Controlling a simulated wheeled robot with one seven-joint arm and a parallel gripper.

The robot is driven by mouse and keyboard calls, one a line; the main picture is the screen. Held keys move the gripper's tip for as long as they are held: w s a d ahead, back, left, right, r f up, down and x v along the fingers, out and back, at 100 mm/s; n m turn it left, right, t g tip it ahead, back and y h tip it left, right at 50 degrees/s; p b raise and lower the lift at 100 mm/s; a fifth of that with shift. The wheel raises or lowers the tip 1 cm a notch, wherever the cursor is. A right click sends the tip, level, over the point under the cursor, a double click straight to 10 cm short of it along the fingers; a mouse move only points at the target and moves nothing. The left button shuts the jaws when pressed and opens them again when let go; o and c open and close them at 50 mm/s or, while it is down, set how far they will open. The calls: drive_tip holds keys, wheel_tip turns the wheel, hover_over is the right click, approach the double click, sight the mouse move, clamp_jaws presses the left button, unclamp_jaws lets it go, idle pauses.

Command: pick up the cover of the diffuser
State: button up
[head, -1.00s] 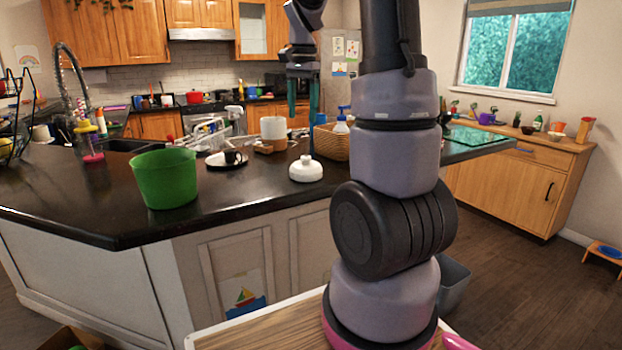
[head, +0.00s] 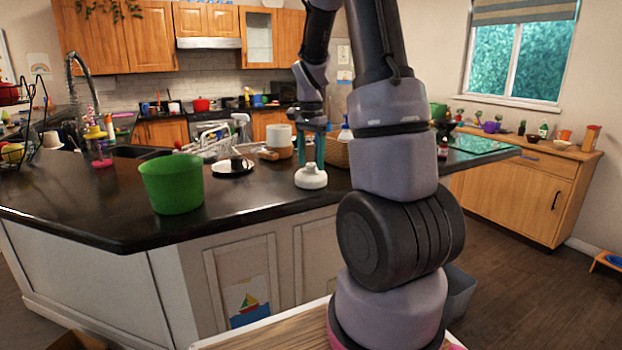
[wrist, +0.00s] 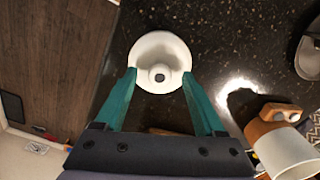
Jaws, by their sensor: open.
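The diffuser cover is a white, rounded dome with a small knob on top (head: 311,177), sitting on the black counter near its front edge. In the wrist view the white cover (wrist: 163,50) lies just beyond my fingertips, with a dark hole at the middle of its knob. My gripper (head: 311,155) has teal fingers and is over the cover in the head view. In the wrist view my gripper (wrist: 160,73) is open, its tips either side of the cover's near part. I cannot tell whether the tips touch the cover.
A green bucket (head: 172,182) stands to the left on the counter. A plate with a dark cup (head: 234,166) lies behind. A white cylinder on a wooden piece (wrist: 288,150) is close at lower right in the wrist view. A wicker basket (head: 337,153) stands behind the cover.

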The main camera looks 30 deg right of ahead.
drive_tip(key=shift+f, duration=0.15)
clamp_jaws()
